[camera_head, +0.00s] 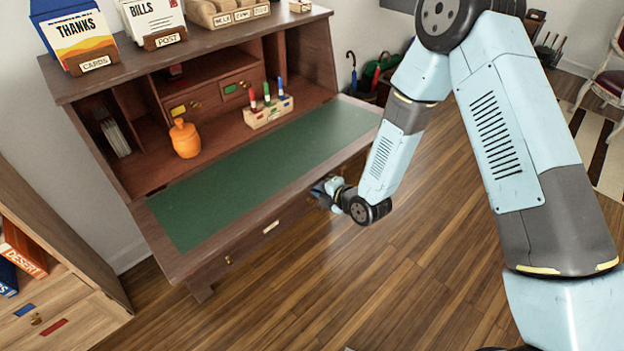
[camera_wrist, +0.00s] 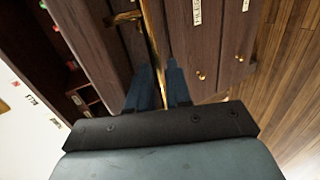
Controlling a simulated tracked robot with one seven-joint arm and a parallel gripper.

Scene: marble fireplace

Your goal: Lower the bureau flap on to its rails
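The bureau's flap (camera_head: 270,175) is folded down and out, with its green writing surface facing up. It looks near level in the head view. My gripper (camera_head: 325,190) is at the flap's front edge, toward its right end, partly hidden by my wrist. In the wrist view, my gripper (camera_wrist: 160,85) has its two dark fingers apart, beside the flap's wooden underside or edge (camera_wrist: 105,45). A thin brass-coloured strip runs into the gap between the fingers. I cannot tell whether the fingers touch the flap. The rails, and whether the flap rests on them, cannot be made out.
A labelled drawer front (camera_wrist: 215,35) with brass knobs lies close to the fingers. An orange jar (camera_head: 185,140) and a pen holder (camera_head: 268,112) stand inside the bureau. Card boxes (camera_head: 75,40) stand on top. A wooden cabinet (camera_head: 50,270) is at left; the floor in front is clear.

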